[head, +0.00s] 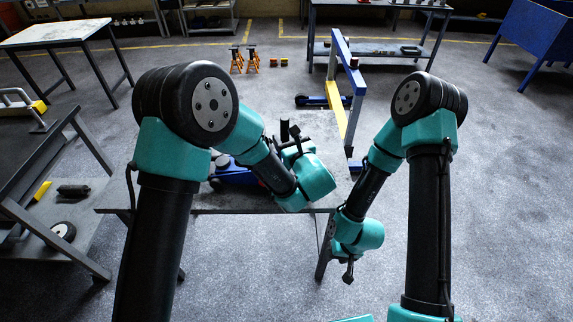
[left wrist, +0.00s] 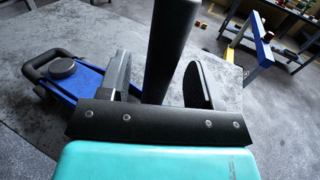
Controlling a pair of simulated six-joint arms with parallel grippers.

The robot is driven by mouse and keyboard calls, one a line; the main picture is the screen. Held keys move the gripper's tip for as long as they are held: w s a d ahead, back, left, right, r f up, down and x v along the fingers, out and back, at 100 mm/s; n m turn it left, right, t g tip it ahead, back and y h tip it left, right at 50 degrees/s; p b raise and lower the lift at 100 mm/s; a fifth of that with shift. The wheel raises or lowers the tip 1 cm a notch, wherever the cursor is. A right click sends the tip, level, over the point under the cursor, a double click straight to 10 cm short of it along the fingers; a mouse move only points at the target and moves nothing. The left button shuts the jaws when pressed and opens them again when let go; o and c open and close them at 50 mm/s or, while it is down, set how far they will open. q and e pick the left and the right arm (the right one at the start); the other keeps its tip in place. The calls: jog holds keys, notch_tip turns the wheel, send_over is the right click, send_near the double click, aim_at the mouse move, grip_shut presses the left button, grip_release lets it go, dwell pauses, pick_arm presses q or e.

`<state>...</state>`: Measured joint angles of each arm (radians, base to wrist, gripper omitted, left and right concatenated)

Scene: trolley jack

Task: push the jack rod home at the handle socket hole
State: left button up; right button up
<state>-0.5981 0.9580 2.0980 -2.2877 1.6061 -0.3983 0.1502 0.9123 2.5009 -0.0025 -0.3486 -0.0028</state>
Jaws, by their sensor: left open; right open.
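A thick dark rod (left wrist: 172,45) stands between the two fingers of my left gripper (head: 289,142) in the left wrist view, with gaps showing beside it. Its upper part (head: 284,130) shows in the head view just behind the gripper. The left fingers are open around the rod; its lower end is hidden by the gripper. The blue trolley jack (head: 230,175) lies on the table, left of the left gripper. It also shows in the left wrist view (left wrist: 83,78). I cannot make out the handle socket hole. My right gripper (head: 348,272) is open and empty, low beyond the table's right front corner.
The grey table (head: 130,200) carries the jack. A blue and yellow frame (head: 343,90) stands behind its right side.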

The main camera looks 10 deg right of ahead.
pick_arm(q)
jog(key=shift+r, duration=0.9)
jog(key=s+a+r, duration=0.1)
jog(key=s+a, duration=0.1)
jog(key=s, duration=1.3)
jog(key=shift+s+a+r, duration=0.15)
jog(key=shift+s+a, duration=0.2)
jog(key=shift+s, duration=0.05)
